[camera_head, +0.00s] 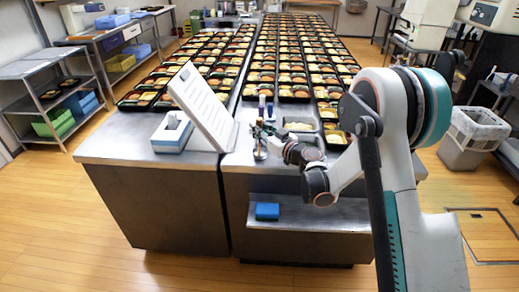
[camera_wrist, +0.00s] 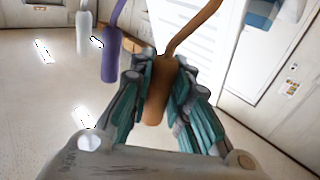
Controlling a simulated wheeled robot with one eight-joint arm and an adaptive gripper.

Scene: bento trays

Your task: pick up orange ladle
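The orange ladle's brown-orange handle (camera_wrist: 158,92) shows in the wrist view, with its thin curved stem running up to the right. My gripper (camera_wrist: 161,80) has its teal-padded fingers close against both sides of this handle and looks shut on it. The ladle's bowl is out of the wrist view. In the head view my gripper (camera_head: 262,140) is at the front part of the metal counter, beside the white tilted panel. The ladle is too small there to make out clearly.
A purple handle (camera_wrist: 109,55) and a white handle (camera_wrist: 84,32) hang left of the orange one. The white panel (camera_head: 203,105) and a blue-white box (camera_head: 172,132) stand left of my gripper. Rows of filled bento trays (camera_head: 290,75) cover the counter behind. A blue block (camera_head: 267,211) lies on the lower shelf.

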